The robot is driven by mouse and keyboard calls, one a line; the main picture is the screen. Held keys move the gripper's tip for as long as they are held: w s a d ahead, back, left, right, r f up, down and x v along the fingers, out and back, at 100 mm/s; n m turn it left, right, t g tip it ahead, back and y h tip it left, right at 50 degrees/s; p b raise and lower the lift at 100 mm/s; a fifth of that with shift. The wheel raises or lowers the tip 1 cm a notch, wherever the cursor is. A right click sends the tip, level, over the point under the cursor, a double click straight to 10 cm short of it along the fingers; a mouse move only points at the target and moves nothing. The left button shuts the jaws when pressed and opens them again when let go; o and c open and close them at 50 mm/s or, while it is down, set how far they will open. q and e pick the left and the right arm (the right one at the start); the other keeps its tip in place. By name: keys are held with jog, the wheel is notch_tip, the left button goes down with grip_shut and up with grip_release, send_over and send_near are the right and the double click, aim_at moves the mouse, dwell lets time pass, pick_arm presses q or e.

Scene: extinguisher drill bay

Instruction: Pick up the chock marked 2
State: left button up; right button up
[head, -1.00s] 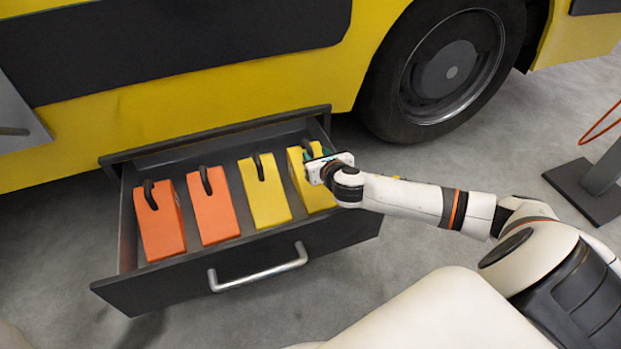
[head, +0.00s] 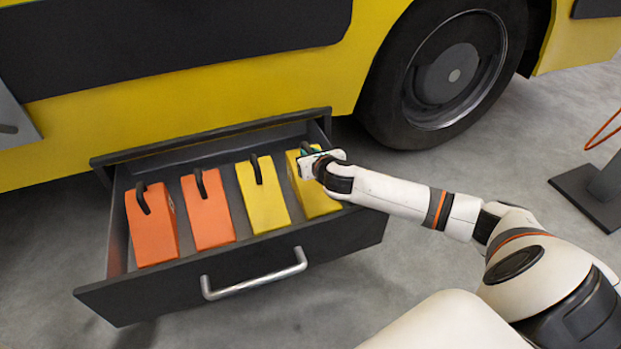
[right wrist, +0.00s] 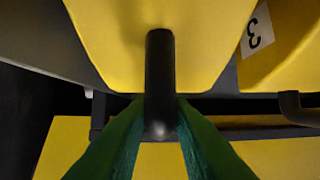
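An open dark drawer (head: 235,262) holds a row of chocks, two orange and two yellow, each with a black loop handle. My right gripper (head: 308,153) is at the handle of the rightmost yellow chock (head: 318,193). In the right wrist view, its green fingers (right wrist: 160,112) close against both sides of that black handle (right wrist: 160,65), in front of the yellow chock body (right wrist: 110,35). The neighbouring yellow chock (head: 264,196) carries a label that reads 3 (right wrist: 256,30). No mark shows on the gripped chock, and I cannot read a 2 anywhere. My left gripper is not in view.
The orange chocks (head: 151,228) (head: 208,212) sit at the drawer's left. The drawer has a silver front handle (head: 255,275). A yellow vehicle (head: 200,95) and its wheel (head: 445,80) stand behind. A dark stand base (head: 588,198) is at the right.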

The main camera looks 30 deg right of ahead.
grip_shut()
dwell(1.0)
jog(key=shift+r, duration=0.1)
